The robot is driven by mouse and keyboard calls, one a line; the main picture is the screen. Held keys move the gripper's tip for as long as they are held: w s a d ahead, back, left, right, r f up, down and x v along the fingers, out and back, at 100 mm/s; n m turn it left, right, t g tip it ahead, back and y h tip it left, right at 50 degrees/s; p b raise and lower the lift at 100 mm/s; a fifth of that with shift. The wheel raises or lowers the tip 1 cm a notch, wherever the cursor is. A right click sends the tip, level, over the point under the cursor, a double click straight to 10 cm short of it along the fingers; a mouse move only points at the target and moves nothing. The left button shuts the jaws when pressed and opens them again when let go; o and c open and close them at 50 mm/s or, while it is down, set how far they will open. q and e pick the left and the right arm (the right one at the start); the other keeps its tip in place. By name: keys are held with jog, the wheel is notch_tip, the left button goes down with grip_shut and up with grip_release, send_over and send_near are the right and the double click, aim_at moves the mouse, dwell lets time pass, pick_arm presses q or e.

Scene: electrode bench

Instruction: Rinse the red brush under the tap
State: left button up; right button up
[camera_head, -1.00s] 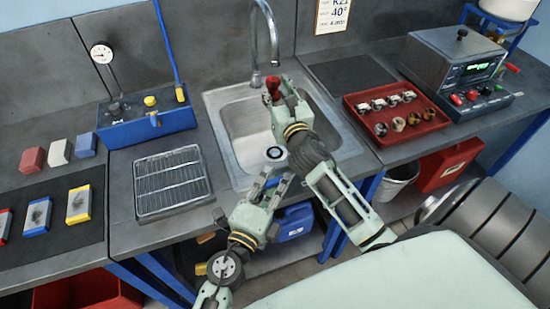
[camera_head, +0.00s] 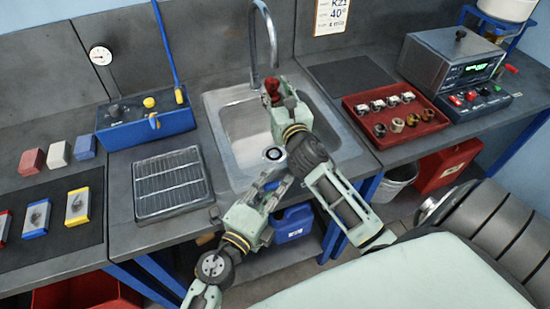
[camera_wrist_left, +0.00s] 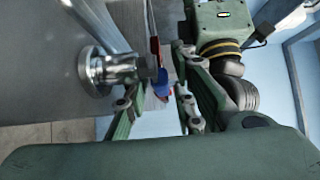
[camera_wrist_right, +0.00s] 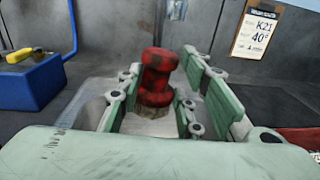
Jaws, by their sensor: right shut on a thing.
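The red brush (camera_head: 273,87) is in my right gripper (camera_head: 271,97), upright over the back of the sink. In the right wrist view the brush (camera_wrist_right: 157,78) shows a red, knobbed handle with a brownish lower part between the fingers. The tap (camera_head: 275,45) arches above and close to it; I make out no water stream. My left gripper (camera_head: 268,190) is low at the sink's front edge, open. In the left wrist view a blue handle (camera_wrist_left: 162,84) by a round metal fitting (camera_wrist_left: 97,70) lies between its fingers, apparently ungripped.
The sink (camera_head: 240,135) has a dark drain. A ribbed metal rack (camera_head: 172,180) and a blue box (camera_head: 145,125) stand to its left. A red tray (camera_head: 393,122) of small parts and a grey instrument (camera_head: 450,65) are to its right. A blue canister (camera_head: 292,223) is below.

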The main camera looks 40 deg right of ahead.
pick_arm(q)
jog(key=shift+o, duration=0.3)
jog(key=v, duration=1.2)
jog(key=shift+n+t+y, duration=0.5)
jog(key=shift+n+t, duration=0.1)
jog(key=shift+t, duration=0.3)
jog(key=x, duration=1.2)
jog(key=shift+s+d, duration=0.3)
jog(key=shift+d, duration=0.15)
jog(key=shift+c, duration=0.3)
grip_shut()
